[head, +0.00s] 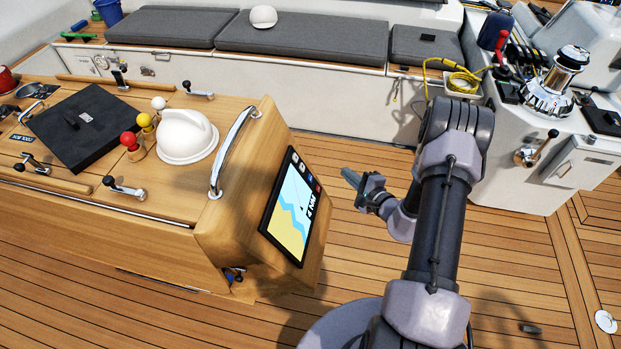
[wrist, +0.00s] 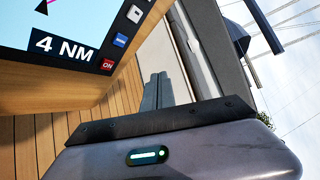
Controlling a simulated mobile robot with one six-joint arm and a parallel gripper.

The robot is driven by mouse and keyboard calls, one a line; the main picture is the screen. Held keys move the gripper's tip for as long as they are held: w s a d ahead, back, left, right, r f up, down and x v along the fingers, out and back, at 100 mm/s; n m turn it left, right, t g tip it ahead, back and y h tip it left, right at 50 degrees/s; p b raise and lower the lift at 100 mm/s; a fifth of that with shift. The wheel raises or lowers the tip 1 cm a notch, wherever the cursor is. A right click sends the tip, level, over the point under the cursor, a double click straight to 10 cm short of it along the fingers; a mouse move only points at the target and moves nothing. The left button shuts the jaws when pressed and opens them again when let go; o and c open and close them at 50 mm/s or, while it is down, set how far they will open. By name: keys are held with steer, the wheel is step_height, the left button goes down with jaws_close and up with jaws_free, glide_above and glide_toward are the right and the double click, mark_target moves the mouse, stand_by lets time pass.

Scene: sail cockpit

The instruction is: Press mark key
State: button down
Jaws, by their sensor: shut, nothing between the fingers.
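The chartplotter (head: 291,207) is set in the end face of the wooden cockpit table and shows a blue and yellow chart. A column of keys runs along its edge. In the wrist view, I see a red key (wrist: 108,64) that seems to read ON, a blue key (wrist: 120,40) and a pale key with a dark symbol (wrist: 134,14). I cannot tell which is the mark key. My gripper (head: 350,178) is shut and empty, to the right of the screen and apart from it. Its fingers (wrist: 155,92) also show in the wrist view, right of the keys.
The wooden table (head: 210,238) carries a curved metal handrail (head: 230,150), a white dome and coloured knobs. A cushioned bench (head: 300,38) runs behind. A white console with a winch (head: 548,95) stands at right. Open teak deck lies between table and bench.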

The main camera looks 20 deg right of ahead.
mark_target(310, 178)
steer(key=w+a+f+b, duration=0.2)
steer(key=w+a+f, duration=0.2)
steer(key=a, duration=0.2)
steer(key=shift+w+a+b, duration=0.2)
steer(key=shift+a+b, duration=0.05)
steer(key=shift+b, duration=0.05)
stand_by(1.9)
steer(key=shift+w+a+f+b, duration=0.2)
steer(key=shift+a+b, duration=0.1)
steer(key=shift+a, duration=0.05)
steer(key=shift+w+a+f, duration=0.2)
steer(key=shift+a+f, duration=0.05)
steer(key=shift+a, duration=0.1)
stand_by(0.7)
steer(key=shift+d+r, duration=0.1)
steer(key=shift+s+d+r, duration=0.35)
steer(key=shift+s+d, duration=0.05)
steer(key=shift+d, duration=0.2)
